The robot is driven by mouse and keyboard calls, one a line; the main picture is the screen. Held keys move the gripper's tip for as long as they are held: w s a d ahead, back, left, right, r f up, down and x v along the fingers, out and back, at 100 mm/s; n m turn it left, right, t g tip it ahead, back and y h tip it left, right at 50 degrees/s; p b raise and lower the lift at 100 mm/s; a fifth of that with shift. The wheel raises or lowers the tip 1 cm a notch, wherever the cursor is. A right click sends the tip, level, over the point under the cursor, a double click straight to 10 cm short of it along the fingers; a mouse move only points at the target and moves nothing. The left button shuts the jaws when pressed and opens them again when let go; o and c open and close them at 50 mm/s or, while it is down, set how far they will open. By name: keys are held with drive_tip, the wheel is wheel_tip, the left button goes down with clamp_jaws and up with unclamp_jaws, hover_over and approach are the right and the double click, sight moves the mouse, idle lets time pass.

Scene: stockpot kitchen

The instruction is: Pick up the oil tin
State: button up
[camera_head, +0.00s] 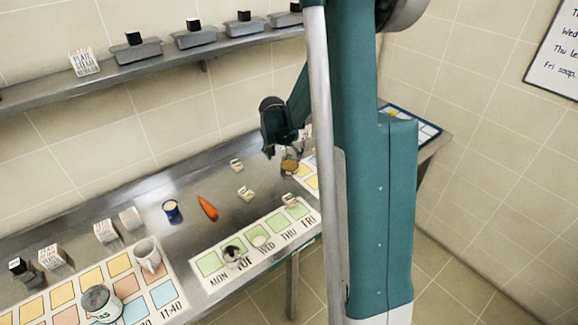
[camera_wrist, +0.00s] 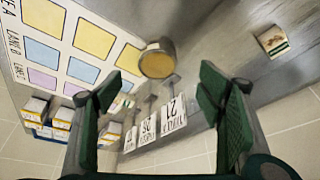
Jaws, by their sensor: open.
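My gripper (camera_wrist: 160,80) is open, with two green fingers spread wide and nothing between them. In the head view it (camera_head: 271,148) hangs over the far right part of the steel counter. A round thing with a brown-gold top (camera_wrist: 157,60) stands on the counter ahead of the fingertips, roughly midway between them, apart from both. It also shows in the head view (camera_head: 289,166), just right of my gripper. A small dark blue tin with a pale top (camera_head: 172,211) stands further left. I cannot read a label that tells which is the oil tin.
Number cards (camera_wrist: 172,114) stand near the right finger in the wrist view. A coloured grid board (camera_wrist: 94,38) lies beside the round thing. A small box (camera_wrist: 272,41) lies apart. A carrot (camera_head: 207,207), a mug (camera_head: 147,256) and a weekday board (camera_head: 208,265) are on the counter.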

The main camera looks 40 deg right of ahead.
sight(289, 165)
drive_tip(key=shift+w+d+f+m, duration=0.2)
drive_tip(key=shift+d+f+m, duration=0.1)
drive_tip(key=shift+d+f, duration=0.7)
drive_tip(key=shift+r, duration=0.1)
drive_tip(key=shift+x, duration=1.3)
drive_tip(key=shift+x, duration=2.6)
drive_tip(key=shift+w+a, duration=0.1)
drive_tip(key=shift+w, duration=0.1)
drive_tip(key=c, duration=1.1)
